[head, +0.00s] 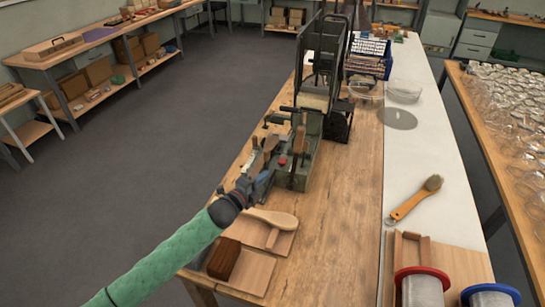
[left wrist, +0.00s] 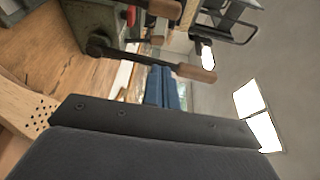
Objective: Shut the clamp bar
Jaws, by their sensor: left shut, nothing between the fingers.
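The green tufting machine (head: 292,176) stands on the wooden bench, with a red knob (head: 282,161) and levers with wooden grips. A wooden grip (head: 270,143) shows on its left side. In the left wrist view, a dark lever with a wooden grip (left wrist: 195,72) reaches across beside the green machine body (left wrist: 92,22). I cannot tell for sure which part is the clamp bar, or how far it is closed. My left gripper (head: 264,180) is at the machine's near left side, shut and empty. Its blue fingers (left wrist: 162,88) show below the lever's grip, apparently apart from it. My right gripper is not in view.
A pale wooden brush body (head: 272,218) lies in a wooden holder close to my left wrist. A dark brown block (head: 225,258) is nearer. A tall black frame (head: 325,60) stands behind the machine. A brush (head: 416,198) lies on the right; the bench between is clear.

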